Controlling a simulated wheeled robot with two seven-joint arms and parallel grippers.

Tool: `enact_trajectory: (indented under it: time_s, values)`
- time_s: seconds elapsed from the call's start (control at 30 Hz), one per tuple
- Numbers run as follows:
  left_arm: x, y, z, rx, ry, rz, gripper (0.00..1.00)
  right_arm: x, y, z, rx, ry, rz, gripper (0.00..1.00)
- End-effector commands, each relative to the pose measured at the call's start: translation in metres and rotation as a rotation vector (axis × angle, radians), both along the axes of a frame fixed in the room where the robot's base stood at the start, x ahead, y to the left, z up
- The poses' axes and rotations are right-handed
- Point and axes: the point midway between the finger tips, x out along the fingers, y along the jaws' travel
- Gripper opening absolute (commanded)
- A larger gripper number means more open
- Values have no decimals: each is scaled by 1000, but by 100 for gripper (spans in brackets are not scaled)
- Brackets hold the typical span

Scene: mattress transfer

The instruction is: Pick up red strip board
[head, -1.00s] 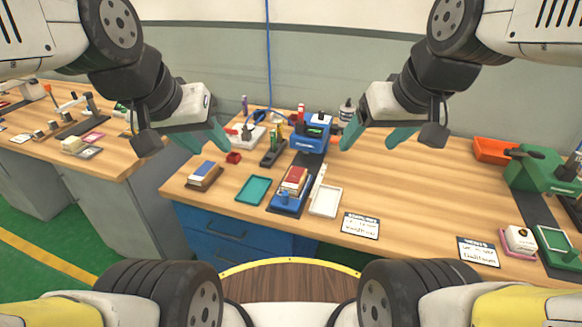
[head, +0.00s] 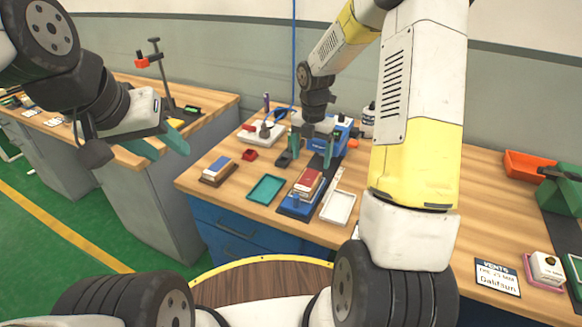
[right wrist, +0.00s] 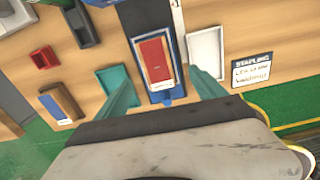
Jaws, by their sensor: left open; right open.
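The red strip board (head: 307,182) lies on a blue fixture (head: 291,208) near the front of the table. It looks like a flat red block with a pale edge. In the right wrist view the red board (right wrist: 154,60) shows ahead, on the blue fixture between the two teal fingers. My right gripper (head: 313,152) is open and empty, pointing down above and behind the board; it also shows in the right wrist view (right wrist: 163,95). My left gripper (head: 165,143) is open and empty, at the left, away from the board.
A teal tray (head: 250,188) lies left of the fixture and a white tray (head: 323,208) right of it. A wooden block with a blue top (head: 203,175) is further left. A blue machine (head: 342,128) stands behind. A sign card (head: 498,275) lies at the right.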

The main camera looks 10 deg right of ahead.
Motion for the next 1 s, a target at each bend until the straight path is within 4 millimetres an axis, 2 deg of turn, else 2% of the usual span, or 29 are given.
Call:
enact_trajectory:
  time_s: [0.37,0.6,0.73,0.93,1.0]
  values:
    - [0,0,0,0,0,0,41,1,3,-41,1,9,36,80]
    - [0,0,0,0,0,0,41,1,5,-75,0,9,34,80]
    - [0,0,0,0,0,0,41,2,5,-83,2,6,33,80]
    - [0,0,0,0,0,0,41,2,5,-83,1,5,32,80]
    - [0,0,0,0,0,0,41,2,5,-83,1,5,32,68]
